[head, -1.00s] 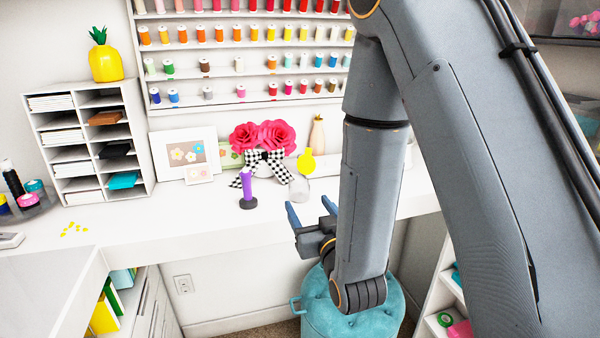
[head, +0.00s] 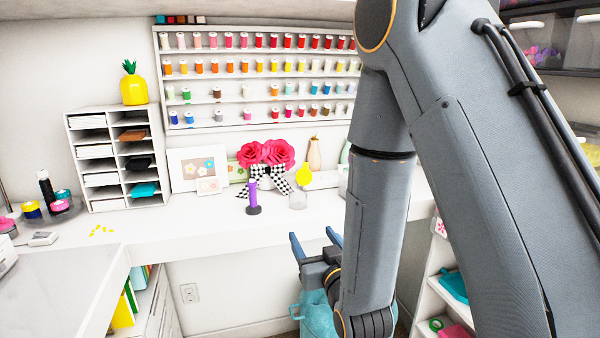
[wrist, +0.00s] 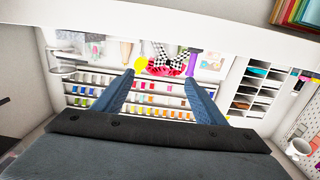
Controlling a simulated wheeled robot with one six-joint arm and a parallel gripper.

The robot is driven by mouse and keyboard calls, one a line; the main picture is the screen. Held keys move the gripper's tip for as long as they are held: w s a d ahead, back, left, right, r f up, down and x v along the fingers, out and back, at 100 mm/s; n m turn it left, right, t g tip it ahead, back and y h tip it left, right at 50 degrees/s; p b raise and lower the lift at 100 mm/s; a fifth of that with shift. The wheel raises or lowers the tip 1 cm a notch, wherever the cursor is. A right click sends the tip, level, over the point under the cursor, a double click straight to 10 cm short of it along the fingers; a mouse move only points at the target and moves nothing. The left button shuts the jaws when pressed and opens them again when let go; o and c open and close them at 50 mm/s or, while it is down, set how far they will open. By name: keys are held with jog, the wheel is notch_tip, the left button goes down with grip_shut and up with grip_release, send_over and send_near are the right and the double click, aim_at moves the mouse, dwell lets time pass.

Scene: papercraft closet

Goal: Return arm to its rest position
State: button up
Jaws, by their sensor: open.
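My gripper (head: 315,246) is open and empty in the head view, with its two blue fingers apart, in front of the white desk's front edge. In the wrist view my gripper (wrist: 158,85) shows its fingers spread, with nothing between them but the distant desk and shelves. My grey arm fills the right side of the head view, bent downward at the elbow, and hides part of the desk and thread rack.
The white desk (head: 190,235) holds a purple-handled tool (head: 253,197), a yellow-topped bottle (head: 303,170), red paper flowers (head: 265,153) and a paper organizer (head: 110,160). A teal stool (head: 318,318) stands below my gripper. A shelf (head: 440,262) is at the right.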

jog(key=s+d+f+m+g+h, duration=0.2)
jog(key=s+d+f+g+h, duration=0.25)
jog(key=d+f+g, duration=0.45)
jog(key=s+d+r+g, duration=0.1)
jog(key=s+d+g, duration=0.2)
jog(key=s, duration=0.5)
jog(key=s+d+r+m+g, duration=0.1)
jog(key=s+d+g, duration=0.3)
jog(key=s, duration=0.5)
jog(key=shift+r, duration=0.4)
